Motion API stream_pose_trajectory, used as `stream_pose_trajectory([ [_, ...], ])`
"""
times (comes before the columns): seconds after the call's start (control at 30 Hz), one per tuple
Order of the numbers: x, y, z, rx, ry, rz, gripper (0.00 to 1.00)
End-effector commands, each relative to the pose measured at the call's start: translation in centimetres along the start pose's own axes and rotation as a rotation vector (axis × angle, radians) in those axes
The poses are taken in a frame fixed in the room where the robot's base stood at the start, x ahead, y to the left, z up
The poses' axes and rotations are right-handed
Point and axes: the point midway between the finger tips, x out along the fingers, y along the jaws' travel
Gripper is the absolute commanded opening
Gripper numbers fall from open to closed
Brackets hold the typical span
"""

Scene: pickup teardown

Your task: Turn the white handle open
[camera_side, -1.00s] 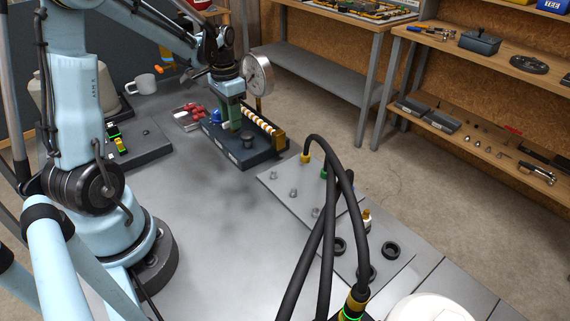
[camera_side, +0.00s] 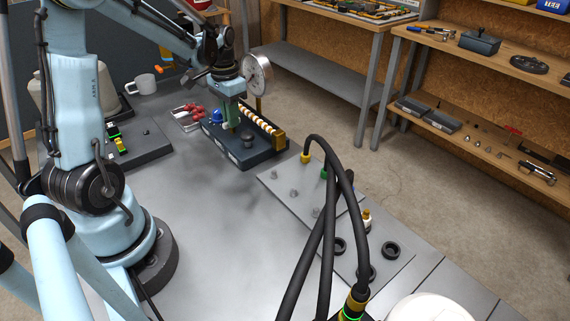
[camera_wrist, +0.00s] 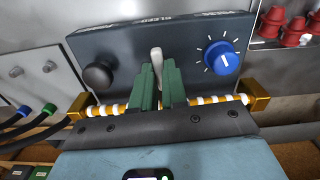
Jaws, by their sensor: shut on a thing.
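The white handle (camera_wrist: 156,57) is a short lever on the dark control box (camera_wrist: 125,45), standing nearly upright in the wrist view. My gripper (camera_wrist: 157,75) has two green fingers, one on each side of the handle's lower part. It is shut on the handle, whose tip shows above the fingers. In the side view my gripper (camera_side: 231,117) points down over the box (camera_side: 245,150), and the handle is hidden there. A blue knob (camera_wrist: 222,57) with a white mark is right of the handle, and a black knob (camera_wrist: 98,75) is left of it.
A white-and-orange striped tube (camera_wrist: 210,100) between brass blocks runs along the box. A round gauge (camera_side: 258,74) stands behind it. Red parts (camera_side: 190,112) lie to the left. Black hoses (camera_side: 325,200) arch over a metal plate at right. The bench middle is clear.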

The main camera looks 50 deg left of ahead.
Motion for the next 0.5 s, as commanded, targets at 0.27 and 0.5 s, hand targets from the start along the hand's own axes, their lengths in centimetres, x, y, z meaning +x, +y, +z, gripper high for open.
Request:
stream_pose_trajectory([
  [0.27, -0.01, 0.01, -0.04, -0.206, 0.0, 0.001, 0.0],
  [0.5, -0.01, 0.0, -0.05, -0.434, 0.0, 0.001, 0.0],
])
